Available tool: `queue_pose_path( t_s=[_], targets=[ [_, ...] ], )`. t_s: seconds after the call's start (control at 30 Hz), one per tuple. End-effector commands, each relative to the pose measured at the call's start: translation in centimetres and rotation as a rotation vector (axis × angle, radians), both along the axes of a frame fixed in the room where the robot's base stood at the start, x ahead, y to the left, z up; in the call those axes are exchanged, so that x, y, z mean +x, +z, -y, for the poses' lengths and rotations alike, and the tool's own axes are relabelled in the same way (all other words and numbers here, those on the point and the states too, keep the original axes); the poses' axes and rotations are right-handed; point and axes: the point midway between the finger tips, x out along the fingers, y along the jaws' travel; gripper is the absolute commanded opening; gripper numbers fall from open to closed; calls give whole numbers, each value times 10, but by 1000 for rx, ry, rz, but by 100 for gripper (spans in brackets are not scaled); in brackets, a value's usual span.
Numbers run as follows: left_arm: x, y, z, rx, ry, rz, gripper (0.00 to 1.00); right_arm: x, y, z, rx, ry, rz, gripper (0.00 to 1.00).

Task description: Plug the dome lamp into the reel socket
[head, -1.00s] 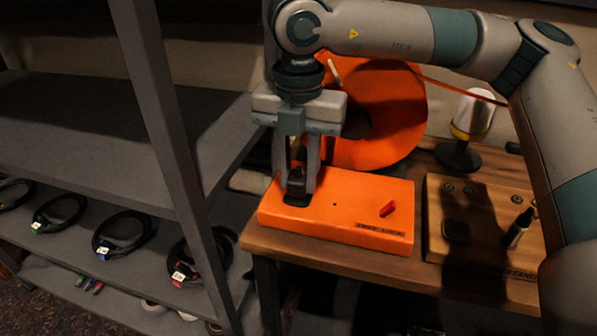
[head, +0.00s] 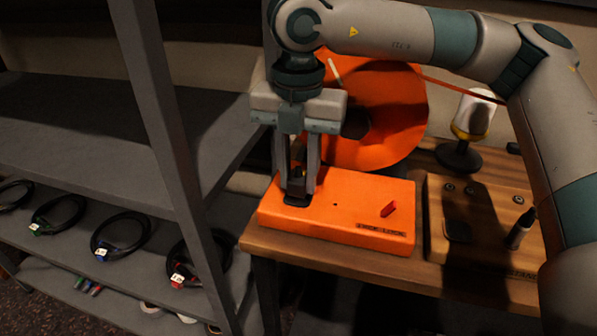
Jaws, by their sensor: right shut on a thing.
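The orange reel box (head: 350,190) stands at the table's left end, with a black socket (head: 297,201) at its left. My right gripper (head: 299,188) points straight down there, its fingers shut on a black plug (head: 297,184). The plug is upright at the socket and looks seated, but the fingers hide part of it. The dome lamp (head: 476,116), with a white dome, yellow band and black foot, stands behind at right. My left gripper is not in view.
A red switch (head: 388,209) sits on the box. A large orange reel (head: 395,110) stands behind it. A grey shelf (head: 100,120) with coiled black cables (head: 120,237) is at left.

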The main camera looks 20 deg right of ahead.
Motion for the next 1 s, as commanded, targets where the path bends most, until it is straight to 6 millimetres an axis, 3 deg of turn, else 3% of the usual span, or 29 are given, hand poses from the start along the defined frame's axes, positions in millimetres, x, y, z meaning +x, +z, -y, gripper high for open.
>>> queue_pose_path(
  t_s=[1.0],
  targets=[
    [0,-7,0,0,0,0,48,0,0,0,1,0,1,0]
  ],
)
